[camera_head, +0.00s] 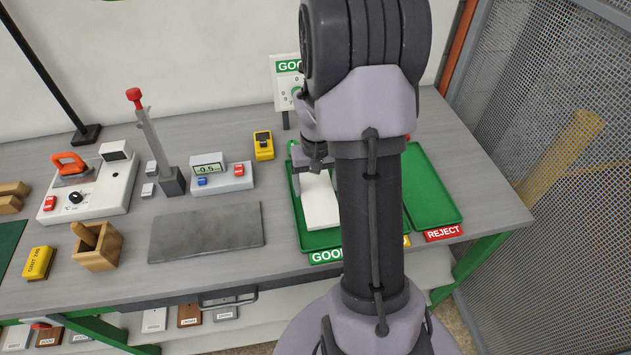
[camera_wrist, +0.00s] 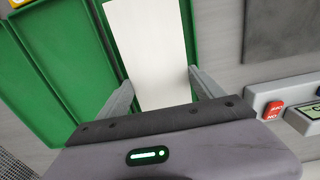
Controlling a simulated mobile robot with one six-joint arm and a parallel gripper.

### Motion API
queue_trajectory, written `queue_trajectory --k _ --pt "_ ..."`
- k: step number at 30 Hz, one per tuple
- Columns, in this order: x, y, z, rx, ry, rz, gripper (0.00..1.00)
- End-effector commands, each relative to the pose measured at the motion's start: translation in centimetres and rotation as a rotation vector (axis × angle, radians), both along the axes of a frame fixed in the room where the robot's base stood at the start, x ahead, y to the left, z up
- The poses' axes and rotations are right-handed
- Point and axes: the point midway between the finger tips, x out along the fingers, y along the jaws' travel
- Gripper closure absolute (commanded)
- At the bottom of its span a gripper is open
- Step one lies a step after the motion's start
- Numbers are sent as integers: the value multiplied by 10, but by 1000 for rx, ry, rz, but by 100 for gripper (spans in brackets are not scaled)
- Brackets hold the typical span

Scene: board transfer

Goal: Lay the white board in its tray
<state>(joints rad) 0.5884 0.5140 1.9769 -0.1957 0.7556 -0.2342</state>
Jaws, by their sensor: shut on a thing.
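The white board (camera_head: 321,203) is over the green tray with the GOOD label (camera_head: 318,242), within its outline. My gripper (camera_head: 313,172) is shut on the board near its far end. In the wrist view the board (camera_wrist: 150,45) lies between the two fingers, with green tray floor (camera_wrist: 202,45) showing beside it. I cannot tell whether the board touches the tray floor. My arm hides the right part of this tray in the head view.
A green tray labelled REJECT (camera_head: 432,188) is at the right, with a yellow label partly hidden behind my arm. A grey mat (camera_head: 206,231) and a gauge box reading -0.5 (camera_head: 222,177) lie to the left. A mesh fence (camera_head: 545,130) bounds the right side.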

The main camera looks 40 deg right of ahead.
Motion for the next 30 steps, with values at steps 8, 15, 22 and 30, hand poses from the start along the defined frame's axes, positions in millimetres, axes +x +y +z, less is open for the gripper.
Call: queue_trajectory --k 8,15,22,30 --pt "0 0 -24 0 0 0 80" --pt "0 0 -23 0 0 0 80" --pt "0 0 -26 0 0 0 80" --pt "0 0 -30 0 0 0 80"
